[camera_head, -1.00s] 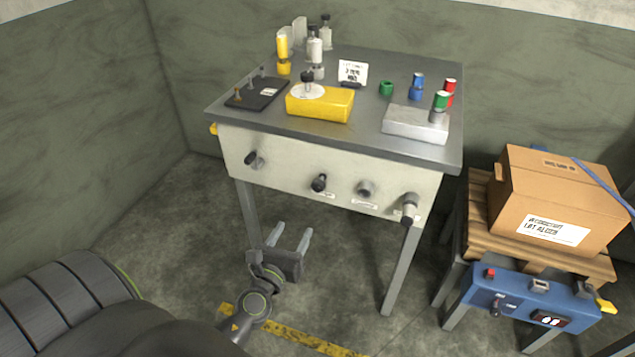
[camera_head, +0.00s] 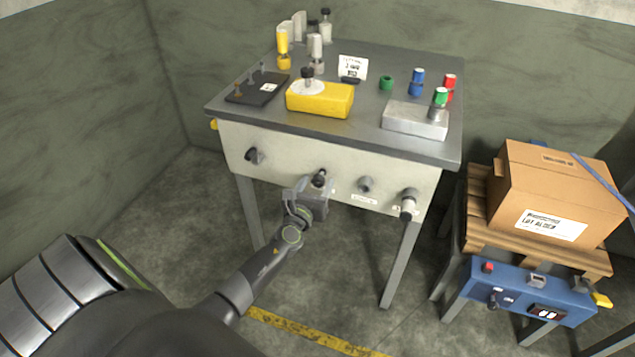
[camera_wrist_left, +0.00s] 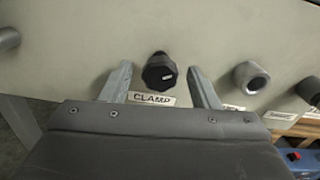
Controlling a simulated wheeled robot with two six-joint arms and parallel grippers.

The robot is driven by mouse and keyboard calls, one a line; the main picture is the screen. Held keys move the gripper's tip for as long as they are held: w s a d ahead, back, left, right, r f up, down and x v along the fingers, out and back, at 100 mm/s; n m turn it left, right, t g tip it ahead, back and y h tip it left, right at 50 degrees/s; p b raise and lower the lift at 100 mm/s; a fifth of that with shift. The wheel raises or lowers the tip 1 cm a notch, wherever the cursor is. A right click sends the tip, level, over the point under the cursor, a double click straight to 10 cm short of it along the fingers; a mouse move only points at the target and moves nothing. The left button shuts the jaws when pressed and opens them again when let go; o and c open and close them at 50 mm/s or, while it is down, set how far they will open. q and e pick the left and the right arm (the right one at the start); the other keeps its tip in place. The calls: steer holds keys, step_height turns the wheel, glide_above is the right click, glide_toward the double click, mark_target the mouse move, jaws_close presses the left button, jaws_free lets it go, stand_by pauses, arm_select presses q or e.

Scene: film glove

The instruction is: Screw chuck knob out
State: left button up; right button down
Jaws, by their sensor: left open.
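A black faceted knob (camera_wrist_left: 160,72) sticks out of the table's pale front panel, above a label reading CLAMP (camera_wrist_left: 153,98). In the head view this knob (camera_head: 319,178) shows just above my left gripper (camera_head: 312,192). My left gripper is open, with one finger on each side of the knob and a gap on both sides; whether the fingertips reach the panel is unclear. No label that I can read says chuck, so I cannot tell which knob is the chuck knob. My right gripper is not in view.
A yellow block (camera_head: 322,101) and a metal block (camera_head: 415,121) stand on the tabletop. A cardboard box (camera_head: 550,205) stands at right.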

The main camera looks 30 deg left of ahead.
arm_select(q)
steer(key=shift+w+a, duration=0.15)
steer(key=shift+w, duration=0.5)
steer(key=shift+c, duration=0.3)
steer(key=c, duration=0.9)
steer(key=shift+n, duration=0.3)
